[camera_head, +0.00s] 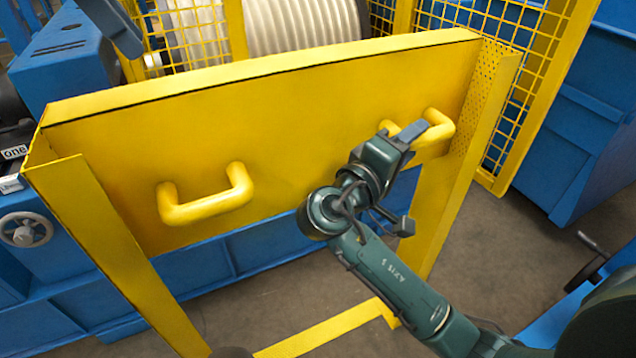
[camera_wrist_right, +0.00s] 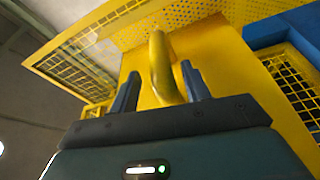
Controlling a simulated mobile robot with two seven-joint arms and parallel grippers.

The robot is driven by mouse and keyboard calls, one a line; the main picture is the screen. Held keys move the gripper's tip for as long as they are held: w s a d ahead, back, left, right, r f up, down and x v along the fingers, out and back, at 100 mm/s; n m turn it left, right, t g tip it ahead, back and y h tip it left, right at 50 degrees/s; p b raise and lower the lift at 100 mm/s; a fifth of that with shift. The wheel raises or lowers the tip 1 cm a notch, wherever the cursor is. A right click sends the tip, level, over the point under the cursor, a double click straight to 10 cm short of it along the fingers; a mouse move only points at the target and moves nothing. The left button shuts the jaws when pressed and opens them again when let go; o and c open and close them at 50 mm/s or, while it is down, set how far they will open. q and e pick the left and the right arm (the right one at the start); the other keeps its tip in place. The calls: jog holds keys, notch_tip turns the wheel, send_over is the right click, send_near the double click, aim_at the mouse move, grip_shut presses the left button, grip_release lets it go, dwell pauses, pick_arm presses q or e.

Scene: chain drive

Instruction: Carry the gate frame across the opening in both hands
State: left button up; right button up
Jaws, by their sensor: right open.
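The gate frame is a large yellow panel (camera_head: 300,135) with two yellow bar handles on its face, standing between yellow side posts in the head view. The left handle (camera_head: 205,203) is free, with no gripper near it. My right gripper (camera_head: 412,128) is open at the right handle (camera_head: 441,130) and hides part of it. In the right wrist view, the handle (camera_wrist_right: 160,62) shows between and just beyond the two spread fingers (camera_wrist_right: 160,82). I cannot tell whether the fingers touch it. My left gripper is not clearly in view.
Yellow mesh guards (camera_head: 500,80) stand behind the panel, with a ribbed pale drum (camera_head: 300,25) at the back. Blue machinery (camera_head: 65,60) with a handwheel (camera_head: 27,230) is at left. Another blue cabinet (camera_head: 585,150) is at right. Bare floor (camera_head: 490,255) lies at lower right.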

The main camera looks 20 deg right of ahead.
jog(key=v, duration=0.9)
jog(key=shift+a, duration=0.25)
jog(key=shift+s, duration=0.15)
